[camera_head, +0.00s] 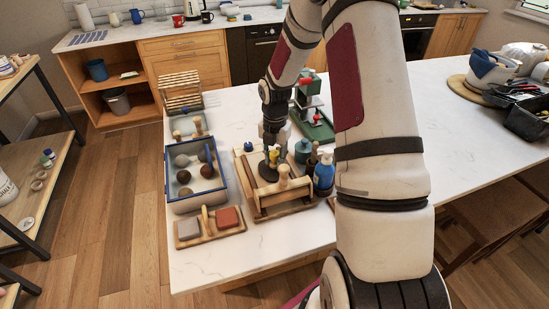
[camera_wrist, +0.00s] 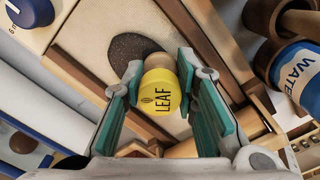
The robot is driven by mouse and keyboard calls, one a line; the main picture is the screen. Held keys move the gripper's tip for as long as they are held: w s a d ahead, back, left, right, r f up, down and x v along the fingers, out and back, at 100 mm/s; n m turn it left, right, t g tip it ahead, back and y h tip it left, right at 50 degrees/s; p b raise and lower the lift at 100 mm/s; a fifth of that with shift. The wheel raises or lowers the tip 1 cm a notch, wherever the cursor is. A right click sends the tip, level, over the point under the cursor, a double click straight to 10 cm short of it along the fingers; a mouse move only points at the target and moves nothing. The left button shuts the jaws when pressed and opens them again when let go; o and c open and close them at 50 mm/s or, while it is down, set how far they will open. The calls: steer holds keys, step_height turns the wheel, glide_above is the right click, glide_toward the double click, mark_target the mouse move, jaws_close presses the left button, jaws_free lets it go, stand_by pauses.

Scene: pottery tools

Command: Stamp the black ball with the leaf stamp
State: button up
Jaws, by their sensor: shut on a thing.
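The leaf stamp (camera_wrist: 160,98) has a yellow cap reading LEAF and a wooden body. My gripper (camera_wrist: 165,78) is shut on it, one teal-padded finger on each side. In the head view, my gripper (camera_head: 271,146) points down over the wooden work frame (camera_head: 290,197), and the stamp's yellow (camera_head: 274,155) shows at its fingers. A dark, speckled, flat-looking round piece (camera_wrist: 135,50), seemingly the black clay, lies on the pale board beyond the stamp. It also shows in the head view as a dark disc (camera_head: 266,172). Whether the stamp touches it is unclear.
A blue-rimmed tray (camera_head: 196,204) with several clay balls stands left of the frame. A wooden holder (camera_head: 210,235) with grey and red blocks lies in front. A blue water bottle (camera_head: 324,176) and tools stand close right; a green press (camera_head: 318,128) is behind. The right countertop is mostly clear.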

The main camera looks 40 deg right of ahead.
steer(key=shift+f, duration=0.5)
stand_by(0.7)
steer(key=shift+r+p, duration=1.1)
steer(key=shift+r, duration=1.95)
